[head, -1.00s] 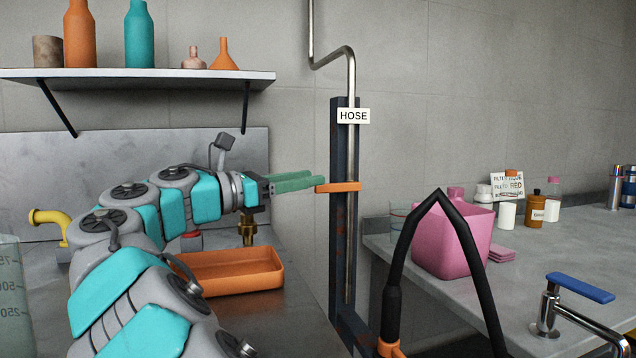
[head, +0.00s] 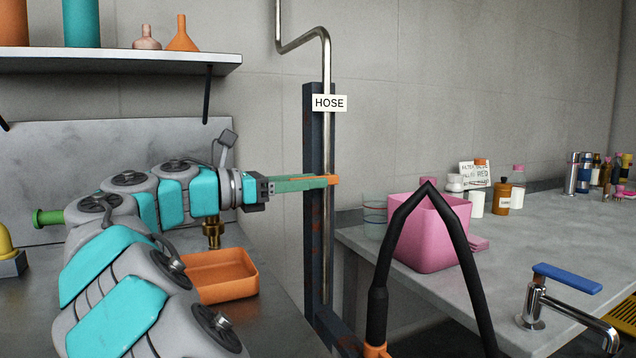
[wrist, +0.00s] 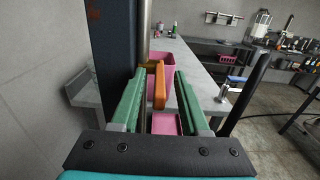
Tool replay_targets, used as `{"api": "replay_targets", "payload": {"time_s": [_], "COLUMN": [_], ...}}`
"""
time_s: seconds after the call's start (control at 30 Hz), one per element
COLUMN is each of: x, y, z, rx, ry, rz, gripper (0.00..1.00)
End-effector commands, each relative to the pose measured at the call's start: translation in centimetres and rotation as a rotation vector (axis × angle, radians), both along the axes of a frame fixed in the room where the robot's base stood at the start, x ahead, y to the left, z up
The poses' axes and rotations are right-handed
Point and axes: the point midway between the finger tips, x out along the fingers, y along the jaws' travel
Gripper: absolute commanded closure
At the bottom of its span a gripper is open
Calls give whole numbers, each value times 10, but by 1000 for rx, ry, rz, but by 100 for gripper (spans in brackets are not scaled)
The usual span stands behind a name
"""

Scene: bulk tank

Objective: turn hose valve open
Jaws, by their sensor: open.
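The hose valve's orange lever handle (head: 333,180) is on the vertical steel pipe (head: 327,130), below the HOSE sign (head: 329,103). My gripper (head: 318,182) reaches it from the left with its green fingers level. In the wrist view, the fingers are open, one on each side of the orange lever (wrist: 159,88), with gaps to both sides. In the head view the fingers hide most of the lever. A brass-coloured valve part (wrist: 150,68) shows behind it.
A dark post (head: 315,220) stands right beside the pipe. A pink bin (head: 432,235) is on the counter to the right, behind a black bent frame (head: 380,265). An orange tray (head: 222,280) lies below my arm.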

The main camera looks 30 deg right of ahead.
Motion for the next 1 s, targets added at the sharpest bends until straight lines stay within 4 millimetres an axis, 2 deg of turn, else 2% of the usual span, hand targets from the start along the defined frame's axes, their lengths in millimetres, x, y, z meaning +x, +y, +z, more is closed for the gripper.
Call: {"api": "replay_targets", "payload": {"time_s": [0.1,0.2,0.47,0.83,1.0], "x": [0,0,0,0,0], "y": [-17,-24,-26,-25,-25], "z": [0,0,0,0,0], "rx": [0,0,0,0,0], "ry": [-1,0,0,0,0], "rz": [-2,0,1,1,1], "gripper": [55,55,56,98,100]}}
